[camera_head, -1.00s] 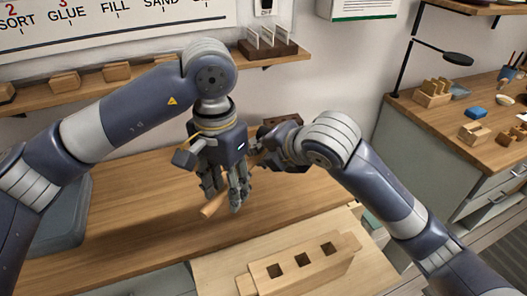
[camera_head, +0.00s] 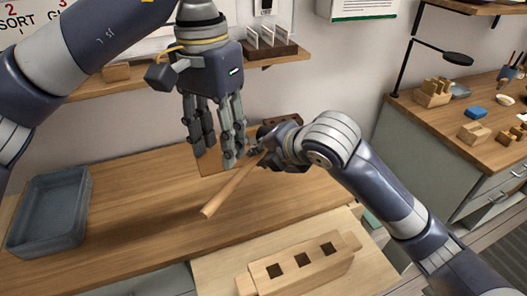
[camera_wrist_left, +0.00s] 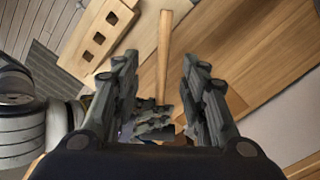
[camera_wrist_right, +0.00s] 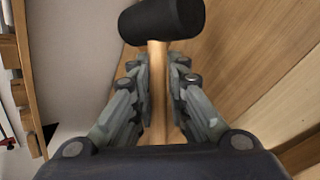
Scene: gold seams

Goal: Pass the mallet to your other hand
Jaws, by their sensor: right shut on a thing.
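The mallet has a pale wooden handle (camera_head: 230,189) and a black head (camera_wrist_right: 162,22). My right gripper (camera_head: 262,155) is shut on the handle just below the head, as the right wrist view (camera_wrist_right: 159,85) shows. The handle slants down to the left above the bench, its free end pointing toward the near side. My left gripper (camera_head: 223,160) is open and empty, fingers pointing down, above and left of the handle. In the left wrist view the handle (camera_wrist_left: 164,55) lies beyond the open fingers (camera_wrist_left: 158,75). In the head view the mallet's head is mostly hidden.
A wooden block with square holes (camera_head: 305,262) lies on a pale board (camera_head: 215,272) at the front. A grey tray (camera_head: 48,238) stands on the bench at left. A shelf (camera_head: 285,57) runs along the wall. The bench middle (camera_head: 135,215) is clear.

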